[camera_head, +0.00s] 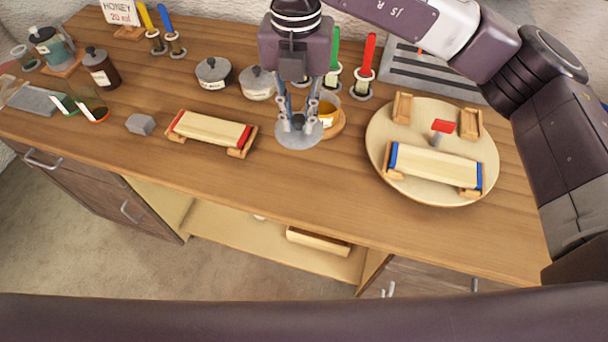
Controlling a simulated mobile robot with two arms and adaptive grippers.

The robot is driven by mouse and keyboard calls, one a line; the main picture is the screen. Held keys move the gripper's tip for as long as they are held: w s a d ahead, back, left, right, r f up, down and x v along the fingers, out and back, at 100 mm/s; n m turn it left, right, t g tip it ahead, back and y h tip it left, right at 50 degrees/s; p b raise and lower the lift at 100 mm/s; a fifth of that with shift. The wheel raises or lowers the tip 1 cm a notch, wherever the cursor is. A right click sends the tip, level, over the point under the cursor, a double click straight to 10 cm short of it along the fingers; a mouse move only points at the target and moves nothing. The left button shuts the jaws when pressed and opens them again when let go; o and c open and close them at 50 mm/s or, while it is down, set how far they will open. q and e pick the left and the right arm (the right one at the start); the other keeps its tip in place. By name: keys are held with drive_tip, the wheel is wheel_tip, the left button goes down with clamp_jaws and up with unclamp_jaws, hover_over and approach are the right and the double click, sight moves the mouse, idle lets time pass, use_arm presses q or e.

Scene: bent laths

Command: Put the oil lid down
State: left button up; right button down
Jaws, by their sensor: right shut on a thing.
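The oil lid, a round grey disc (298,138), is at the fingertips of my right gripper (298,121). My right gripper points down and is shut on the lid's knob, which the fingers largely hide. The lid is over the table just front-left of an open pot with amber liquid (327,112), which stands on a round wooden base. I cannot tell whether the lid touches the table. My left gripper is out of view.
Lidded pots (214,73) (258,83) stand behind left. A red-ended lath on a wooden holder (211,130) lies left. A round board (440,198) with a blue-ended lath (436,165) is right. Bare tabletop (300,190) lies in front.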

sight(298, 132)
wheel_tip(298, 132, down, 5)
drive_tip(key=shift+w+r+p, duration=0.1)
drive_tip(key=shift+p, duration=0.4)
wheel_tip(298, 132, down, 7)
drive_tip(key=shift+r+p, duration=0.1)
drive_tip(key=shift+p, duration=0.65)
drive_tip(key=shift+f, duration=0.55)
wheel_tip(298, 132, down, 3)
drive_tip(key=shift+f+p, duration=0.2)
drive_tip(key=shift+p, duration=0.35)
drive_tip(key=shift+f, duration=0.3)
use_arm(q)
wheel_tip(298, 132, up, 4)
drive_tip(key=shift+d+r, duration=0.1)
use_arm(e)
drive_tip(key=shift+f, duration=0.1)
